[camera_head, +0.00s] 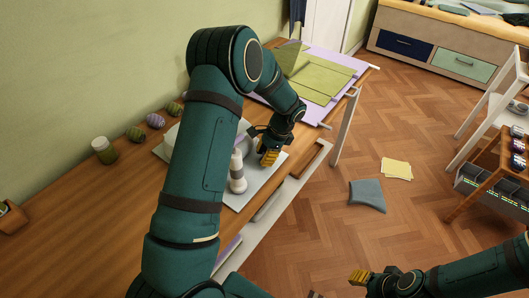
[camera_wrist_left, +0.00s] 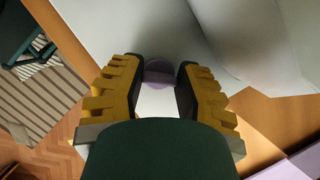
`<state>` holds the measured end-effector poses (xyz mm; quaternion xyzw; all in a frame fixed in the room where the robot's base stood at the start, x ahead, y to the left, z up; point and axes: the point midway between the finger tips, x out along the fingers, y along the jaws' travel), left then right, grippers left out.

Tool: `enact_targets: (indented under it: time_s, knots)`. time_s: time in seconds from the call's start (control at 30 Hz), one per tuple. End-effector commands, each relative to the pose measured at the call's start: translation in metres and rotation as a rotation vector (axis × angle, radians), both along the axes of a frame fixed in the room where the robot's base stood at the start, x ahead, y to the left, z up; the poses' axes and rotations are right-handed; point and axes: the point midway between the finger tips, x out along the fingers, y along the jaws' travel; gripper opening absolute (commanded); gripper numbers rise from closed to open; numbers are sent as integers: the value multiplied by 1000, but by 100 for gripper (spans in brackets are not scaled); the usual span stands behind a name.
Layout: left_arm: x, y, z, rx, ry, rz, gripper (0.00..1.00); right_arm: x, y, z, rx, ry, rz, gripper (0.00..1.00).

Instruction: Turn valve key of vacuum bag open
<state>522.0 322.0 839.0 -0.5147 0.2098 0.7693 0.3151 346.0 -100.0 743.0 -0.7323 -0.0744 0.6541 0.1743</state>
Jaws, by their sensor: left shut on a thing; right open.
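The vacuum bag looks like a pale grey-white sheet (camera_head: 243,199) lying on the wooden table, largely hidden behind my left arm in the head view. Its pale surface also fills the upper middle of the left wrist view (camera_wrist_left: 120,35). My left gripper (camera_head: 268,156) is low over it, pointing down. In the left wrist view its yellow fingers stand on both sides of a small round mauve piece (camera_wrist_left: 158,68), apparently the valve key, and are shut on it. The key's turn angle cannot be told. My right gripper (camera_head: 360,277) is open and empty at the lower right, over the floor.
A white bottle-like object (camera_head: 237,172) stands upright close beside my left gripper.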

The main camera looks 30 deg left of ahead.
Motion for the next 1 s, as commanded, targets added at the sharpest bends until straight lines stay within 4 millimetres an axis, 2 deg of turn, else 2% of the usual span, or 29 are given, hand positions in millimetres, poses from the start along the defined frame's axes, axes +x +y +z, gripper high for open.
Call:
enact_targets:
  time_s: [0.5,1.0]
  knots:
    - [-2,0,-2,1,6,413,0,-3,0,14,1,7,2,41]
    - [-2,0,-2,0,7,542,0,-3,0,17,1,8,2,41]
